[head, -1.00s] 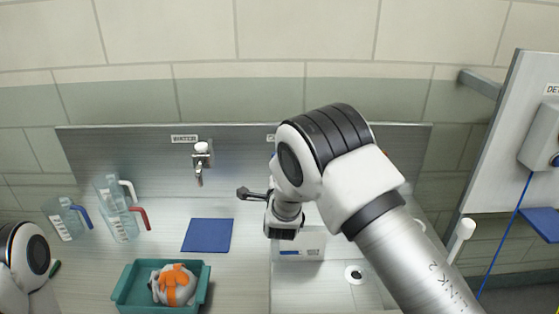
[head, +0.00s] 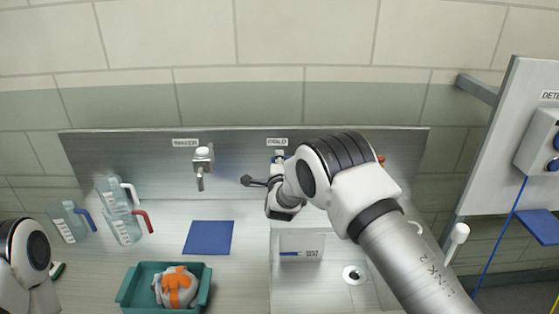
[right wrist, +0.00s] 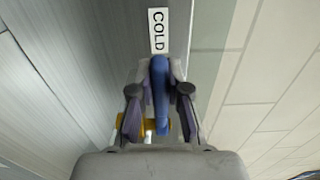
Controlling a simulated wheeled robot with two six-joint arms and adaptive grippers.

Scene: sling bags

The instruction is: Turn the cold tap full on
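The cold tap's blue lever (right wrist: 160,95) is in the middle of the right wrist view, below a white COLD label (right wrist: 157,30). My right gripper (right wrist: 160,106) points at the back panel. Its fingers are apart, one on each side of the lever, with narrow gaps visible. I cannot tell whether either finger touches it. My left arm shows at the left edge; its gripper is out of view.
Another tap (head: 203,160) stands left of the cold one. Clear jugs (head: 122,228), a blue mat (head: 208,237) and a teal tray (head: 125,298) holding a grey and orange bundle (head: 176,287) are on the left. A white box (head: 302,240) stands below my right wrist. A panel (head: 495,165) is at right.

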